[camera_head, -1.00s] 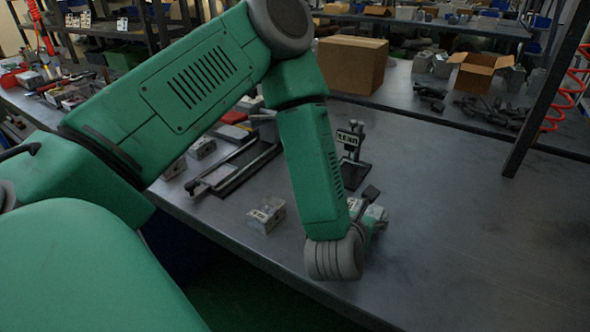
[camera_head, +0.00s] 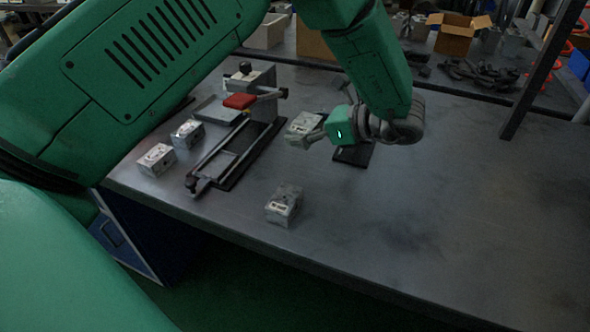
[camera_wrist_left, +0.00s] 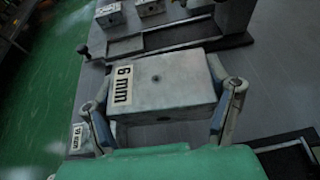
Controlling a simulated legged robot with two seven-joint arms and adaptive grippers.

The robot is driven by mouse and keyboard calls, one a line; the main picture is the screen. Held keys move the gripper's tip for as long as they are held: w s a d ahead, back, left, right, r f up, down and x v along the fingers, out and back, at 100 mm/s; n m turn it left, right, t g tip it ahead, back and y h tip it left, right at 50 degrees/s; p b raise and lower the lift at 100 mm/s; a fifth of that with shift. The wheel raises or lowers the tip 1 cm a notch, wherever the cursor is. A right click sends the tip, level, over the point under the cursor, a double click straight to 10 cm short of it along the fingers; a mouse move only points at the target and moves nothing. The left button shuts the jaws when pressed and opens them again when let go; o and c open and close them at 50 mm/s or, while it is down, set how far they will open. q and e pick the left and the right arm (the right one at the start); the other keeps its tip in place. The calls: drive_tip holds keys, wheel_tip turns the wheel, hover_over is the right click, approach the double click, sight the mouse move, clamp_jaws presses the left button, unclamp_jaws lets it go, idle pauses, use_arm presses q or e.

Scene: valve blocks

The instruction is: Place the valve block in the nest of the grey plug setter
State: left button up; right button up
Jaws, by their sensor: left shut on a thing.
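My left gripper (camera_head: 316,133) is shut on a grey valve block (camera_head: 303,126), held to the right of a long fixture. In the left wrist view, the fingers (camera_wrist_left: 163,97) grip the sides of this block (camera_wrist_left: 178,82), whose label reads "6 mm". The fixture, which looks like the grey plug setter (camera_head: 263,78), has a grey upright, a red pad, a lever and a dark base with rails. Its base and rails also show in the left wrist view (camera_wrist_left: 165,38). I cannot make out its nest clearly. My right gripper is not in view.
Two loose blocks (camera_head: 156,159) (camera_head: 187,134) lie left of the fixture. Another block (camera_head: 284,205) lies near the table's front edge. An open carton (camera_head: 456,38) is at the back. The table's right side is clear.

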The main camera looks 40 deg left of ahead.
use_arm(q)
drive_tip(key=shift+s+a+g, duration=0.1)
drive_tip(key=shift+a+g, duration=0.15)
drive_tip(key=shift+g, duration=0.05)
drive_tip(key=shift+d+r+n, duration=0.25)
drive_tip(key=shift+d+n, duration=0.05)
drive_tip(key=shift+d, duration=0.45)
drive_tip(key=shift+d+f, duration=0.1)
hover_over(301, 172)
drive_tip(key=f, duration=0.6)
drive_tip(key=shift+a, duration=0.3)
drive_tip(key=f, duration=0.1)
drive_tip(key=d+f+b, duration=0.1)
drive_tip(key=f, duration=0.1)
drive_tip(key=shift+f, duration=0.1)
drive_tip(key=shift+d+f, duration=0.1)
drive_tip(key=shift+d, duration=0.05)
drive_tip(key=shift+a+f, duration=0.25)
drive_tip(key=shift+a, duration=0.1)
drive_tip(key=o, duration=1.6)
drive_tip(key=shift+a+f, duration=0.15)
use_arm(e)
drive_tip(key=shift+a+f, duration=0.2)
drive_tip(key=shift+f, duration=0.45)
